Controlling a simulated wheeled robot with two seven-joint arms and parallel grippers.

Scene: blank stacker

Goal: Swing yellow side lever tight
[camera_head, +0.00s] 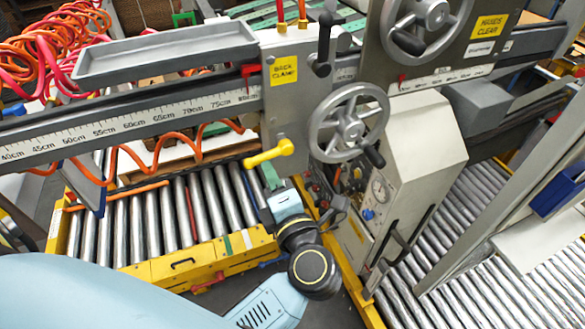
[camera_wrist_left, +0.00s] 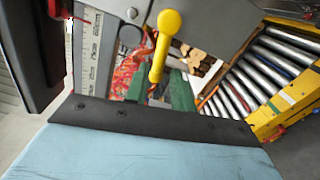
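The yellow side lever (camera_head: 268,154) sticks out low on the grey clamp housing (camera_head: 290,95), below the yellow "BACK CLAMP" label. Its round knob is at the right end in the head view. In the left wrist view the yellow lever (camera_wrist_left: 161,48) stands nearly upright, knob at the top. My left gripper (camera_head: 271,176) is just below the lever in the head view. In the left wrist view its green fingers (camera_wrist_left: 162,88) are spread, and the lever's lower end appears above the gap. I see nothing held; contact with the lever cannot be told. My right gripper is not in view.
The long scale beam (camera_head: 150,125) and grey tray (camera_head: 165,57) run left of the housing. A handwheel (camera_head: 349,121) and control cabinet (camera_head: 415,150) stand close on the right. A roller conveyor (camera_head: 160,225) lies below. An orange coiled hose (camera_head: 150,165) hangs under the beam.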

